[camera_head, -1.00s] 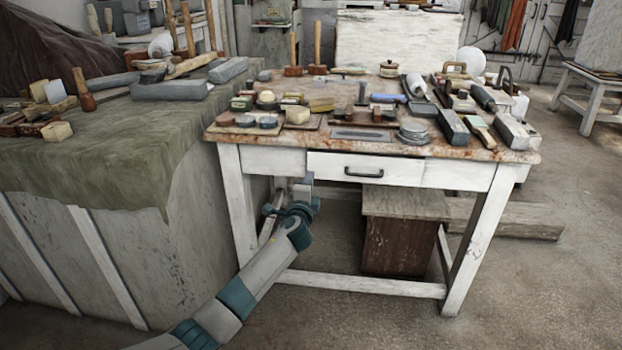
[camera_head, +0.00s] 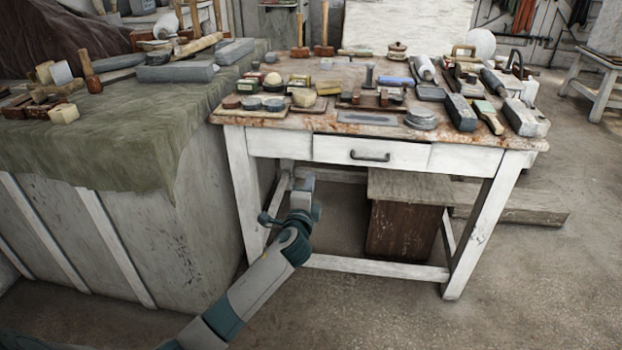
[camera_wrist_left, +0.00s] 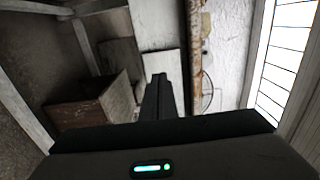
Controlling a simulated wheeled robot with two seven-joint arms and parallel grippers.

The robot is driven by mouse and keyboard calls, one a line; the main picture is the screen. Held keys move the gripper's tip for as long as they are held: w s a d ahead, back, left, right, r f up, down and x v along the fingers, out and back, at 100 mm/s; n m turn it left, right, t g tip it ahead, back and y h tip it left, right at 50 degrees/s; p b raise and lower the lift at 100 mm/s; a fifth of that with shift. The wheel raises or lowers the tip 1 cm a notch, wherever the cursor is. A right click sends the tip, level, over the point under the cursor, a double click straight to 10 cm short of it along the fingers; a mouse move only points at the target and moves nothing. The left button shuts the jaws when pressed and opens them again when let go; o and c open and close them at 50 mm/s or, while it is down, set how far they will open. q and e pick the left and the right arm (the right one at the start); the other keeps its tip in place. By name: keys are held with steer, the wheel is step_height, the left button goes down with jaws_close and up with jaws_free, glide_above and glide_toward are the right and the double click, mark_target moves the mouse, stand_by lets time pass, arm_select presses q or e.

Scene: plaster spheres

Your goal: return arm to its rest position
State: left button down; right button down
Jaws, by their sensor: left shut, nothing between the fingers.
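My left arm comes in from the bottom left of the head view. Its gripper (camera_head: 305,180) is in front of the white table's left part, below the level of the tabletop. In the left wrist view the gripper's fingers (camera_wrist_left: 159,80) are together with nothing between them. My right gripper shows in neither view.
The white work table (camera_head: 478,157) has a drawer and is crowded with tools, blocks and tins. A brown wooden box (camera_head: 405,232) stands under it; the box also shows in the left wrist view (camera_wrist_left: 95,105). A cloth-covered bench (camera_head: 95,165) stands at the left. The floor at the right front is clear.

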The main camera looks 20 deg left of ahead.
arm_select(q)
steer(key=shift+f, duration=0.1)
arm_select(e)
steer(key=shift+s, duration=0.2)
